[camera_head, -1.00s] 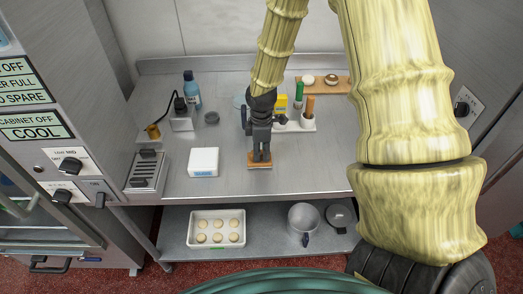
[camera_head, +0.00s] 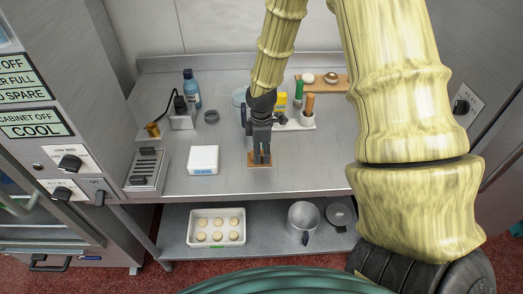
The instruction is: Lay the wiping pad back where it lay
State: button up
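A flat orange-brown pad (camera_head: 251,160), which I take for the wiping pad, is at the front middle of the steel counter. My gripper (camera_head: 260,162) points down, with its dark fingertips over the pad and hiding its middle. The pad appears to lie on or just above the counter; I cannot tell which. The fingers are too small in the picture to show whether they grip the pad or stand open around it.
A white box (camera_head: 203,160) stands left of the pad. A blue bottle (camera_head: 192,90), a grey ring (camera_head: 211,116) and a white holder with upright items (camera_head: 300,123) are farther back. The counter (camera_head: 310,170) right of the pad is clear. A tray of dough pieces (camera_head: 216,244) and a pot (camera_head: 303,218) are on the lower shelf.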

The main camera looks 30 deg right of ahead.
jog(key=shift+r, duration=0.2)
notch_tip(320, 180, up, 12)
jog(key=shift+f, duration=0.15)
dwell(0.6)
jog(key=shift+s, duration=0.1)
